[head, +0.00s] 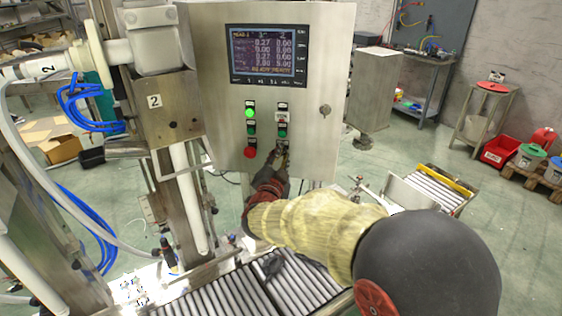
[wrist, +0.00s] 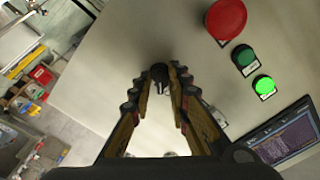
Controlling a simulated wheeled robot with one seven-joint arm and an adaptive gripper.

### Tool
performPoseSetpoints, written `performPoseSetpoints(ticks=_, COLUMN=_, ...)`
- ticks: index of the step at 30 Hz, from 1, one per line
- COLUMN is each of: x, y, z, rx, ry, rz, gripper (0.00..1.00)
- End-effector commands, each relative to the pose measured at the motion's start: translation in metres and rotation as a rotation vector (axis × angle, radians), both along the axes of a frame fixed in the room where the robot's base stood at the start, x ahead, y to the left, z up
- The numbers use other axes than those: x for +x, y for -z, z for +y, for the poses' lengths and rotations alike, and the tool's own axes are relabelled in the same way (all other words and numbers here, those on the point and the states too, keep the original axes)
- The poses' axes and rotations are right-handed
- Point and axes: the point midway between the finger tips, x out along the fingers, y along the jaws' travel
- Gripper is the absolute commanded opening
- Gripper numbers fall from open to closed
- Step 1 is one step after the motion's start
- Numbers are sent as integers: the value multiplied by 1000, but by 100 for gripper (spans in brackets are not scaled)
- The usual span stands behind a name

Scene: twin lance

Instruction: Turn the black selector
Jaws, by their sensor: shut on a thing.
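The control panel (head: 215,100) is a grey metal box with a lit screen and two columns of buttons. The black selector (wrist: 159,73) shows between my fingertips in the wrist view, on the bare panel face. In the head view my gripper hides most or all of it, at the bottom of the right-hand column. My gripper (head: 281,153) reaches up to the panel's lower part. In the wrist view my gripper (wrist: 161,77) has its two fingers closed in on the selector from both sides. How far the selector is turned is hard to tell.
A red button (head: 250,152) and a lit green button (head: 249,113) are on the panel left of my gripper. In the wrist view the red button (wrist: 226,18) is close to the fingers. A roller conveyor (head: 225,295) runs below the panel.

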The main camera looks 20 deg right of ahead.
Motion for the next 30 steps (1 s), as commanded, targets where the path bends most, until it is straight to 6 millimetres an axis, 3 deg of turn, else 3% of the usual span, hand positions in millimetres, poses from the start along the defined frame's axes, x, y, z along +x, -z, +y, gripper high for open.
performPoseSetpoints(ticks=18, x=0, y=1, z=0, rx=35, ry=0, rz=-15, gripper=0)
performPoseSetpoints(ticks=19, x=0, y=1, z=0, rx=35, ry=0, rz=-15, gripper=19)
performPoseSetpoints(ticks=22, x=0, y=1, z=0, rx=34, ry=0, rz=-14, gripper=25)
performPoseSetpoints(ticks=30, x=0, y=0, z=0, rx=34, ry=1, rz=-15, gripper=25)
